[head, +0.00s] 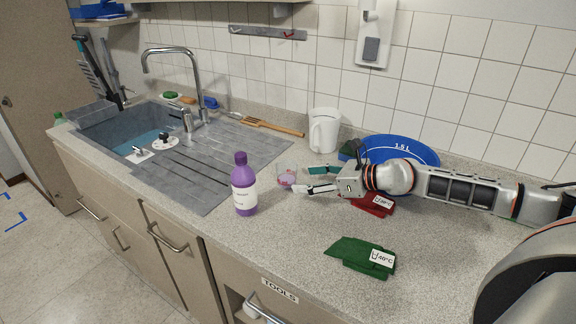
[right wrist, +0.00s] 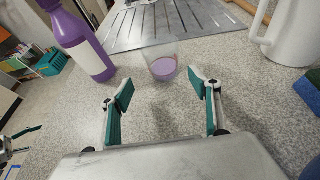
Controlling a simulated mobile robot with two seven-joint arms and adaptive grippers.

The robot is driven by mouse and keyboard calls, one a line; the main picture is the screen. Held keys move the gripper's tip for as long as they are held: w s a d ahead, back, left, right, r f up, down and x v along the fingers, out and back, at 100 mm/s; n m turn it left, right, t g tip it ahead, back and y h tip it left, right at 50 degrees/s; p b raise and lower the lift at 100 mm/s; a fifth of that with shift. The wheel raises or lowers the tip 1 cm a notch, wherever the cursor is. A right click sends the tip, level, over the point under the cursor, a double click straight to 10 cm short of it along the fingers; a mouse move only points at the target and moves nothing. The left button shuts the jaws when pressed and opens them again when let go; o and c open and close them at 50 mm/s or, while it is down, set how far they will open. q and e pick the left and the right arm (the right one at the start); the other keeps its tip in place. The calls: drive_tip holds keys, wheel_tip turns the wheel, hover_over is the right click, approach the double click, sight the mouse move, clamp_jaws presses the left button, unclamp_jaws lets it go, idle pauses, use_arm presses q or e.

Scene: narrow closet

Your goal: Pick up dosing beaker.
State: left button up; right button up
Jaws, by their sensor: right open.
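The dosing beaker (head: 287,177) is a small clear cup with purple liquid in it, standing on the counter to the right of the purple bottle. It also shows in the right wrist view (right wrist: 162,66), upright just beyond my fingertips. My right gripper (head: 309,180) reaches in from the right, close to the beaker. In the right wrist view my right gripper (right wrist: 165,92) is open and empty, with its teal-padded fingers apart and the beaker ahead, roughly centred between them. My left gripper is not seen in the head view.
The purple bottle (head: 245,187) with a white label stands left of the beaker. A white pitcher (head: 324,131) stands behind, near a blue bowl (head: 401,149). A sink (head: 127,128) is at left.

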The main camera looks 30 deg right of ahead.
sight(287, 175)
drive_tip(key=shift+w+d, duration=0.15)
drive_tip(key=shift+w, duration=0.3)
drive_tip(key=shift+x, duration=1)
drive_tip(key=shift+r+p+x, duration=0.2)
drive_tip(key=shift+p+x, duration=0.05)
drive_tip(key=shift+x, duration=1.1)
drive_tip(key=shift+r+p+x, duration=0.2)
drive_tip(key=shift+p+x, duration=0.05)
drive_tip(key=shift+x, duration=1.15)
drive_tip(key=shift+w, duration=0.15)
drive_tip(key=shift+c, duration=0.4)
drive_tip(key=c, duration=1.2)
